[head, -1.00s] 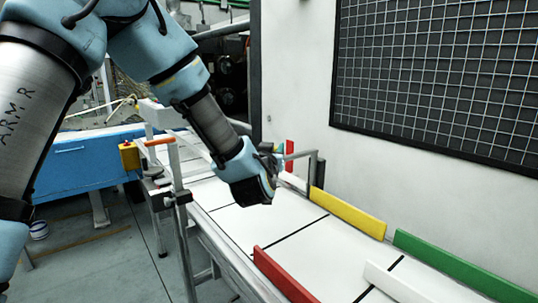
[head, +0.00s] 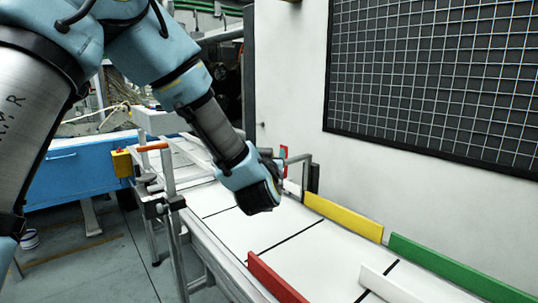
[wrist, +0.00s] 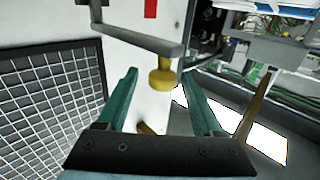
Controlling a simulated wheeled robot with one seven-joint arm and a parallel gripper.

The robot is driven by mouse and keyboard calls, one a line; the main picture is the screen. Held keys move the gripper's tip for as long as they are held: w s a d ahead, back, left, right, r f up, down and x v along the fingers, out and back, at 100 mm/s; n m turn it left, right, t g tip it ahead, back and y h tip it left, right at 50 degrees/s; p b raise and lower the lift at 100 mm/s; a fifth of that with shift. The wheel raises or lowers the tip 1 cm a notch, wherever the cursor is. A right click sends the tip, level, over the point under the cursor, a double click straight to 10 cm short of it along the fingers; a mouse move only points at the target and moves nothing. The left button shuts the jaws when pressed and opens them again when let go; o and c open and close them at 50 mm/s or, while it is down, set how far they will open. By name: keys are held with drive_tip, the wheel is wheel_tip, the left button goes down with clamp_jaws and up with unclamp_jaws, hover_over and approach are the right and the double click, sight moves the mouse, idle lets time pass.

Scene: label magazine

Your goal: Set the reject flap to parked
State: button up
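A grey lever bar (wrist: 135,37) with a yellow knob (wrist: 163,77) at its end shows in the wrist view. In the head view the lever (head: 297,157) stands against the white wall panel, beside an upright red plate (head: 284,152) and a dark post (head: 314,178). My gripper (wrist: 159,74) is open. In the wrist view its teal fingers lie either side of the knob, with gaps showing. How deep the knob sits between them I cannot tell. In the head view my wrist hides the knob and most of the gripper. I cannot tell which plate is the reject flap.
A white conveyor bed (head: 235,223) runs below. Yellow (head: 343,217) and green (head: 450,268) guides line the wall side; a red guide (head: 276,278) lines the near edge. A white plate (head: 388,286) lies across the bed. A dark grid panel (head: 435,80) hangs on the wall.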

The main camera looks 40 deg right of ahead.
drive_tip(key=b+v, duration=0.2)
drive_tip(key=v, duration=0.8)
drive_tip(key=shift+s+a+b, duration=0.25)
drive_tip(key=shift+a+b, duration=0.05)
drive_tip(key=w+a+f+n+g+y+p, duration=0.1)
drive_tip(key=w+a+f+g+y+p, duration=0.2)
drive_tip(key=w+a, duration=0.55)
drive_tip(key=w+a+f+n+y+p, duration=0.1)
drive_tip(key=w+a+f+n+y, duration=0.2)
drive_tip(key=w+a, duration=0.55)
drive_tip(key=s+a+n+g+y+p, duration=0.1)
drive_tip(key=s+a+g+y, duration=0.1)
drive_tip(key=a, duration=0.8)
drive_tip(key=s+a+f+n+g+y+p, duration=0.1)
drive_tip(key=s+a+g+y, duration=0.1)
drive_tip(key=a, duration=0.8)
drive_tip(key=s+a+f+n+g+y, duration=0.1)
drive_tip(key=s+a+n+g+y, duration=0.1)
drive_tip(key=a, duration=0.8)
drive_tip(key=s+g+y, duration=0.1)
drive_tip(key=s, duration=0.1)
drive_tip(key=shift+s+f+p, duration=0.2)
drive_tip(key=shift+s+p, duration=0.2)
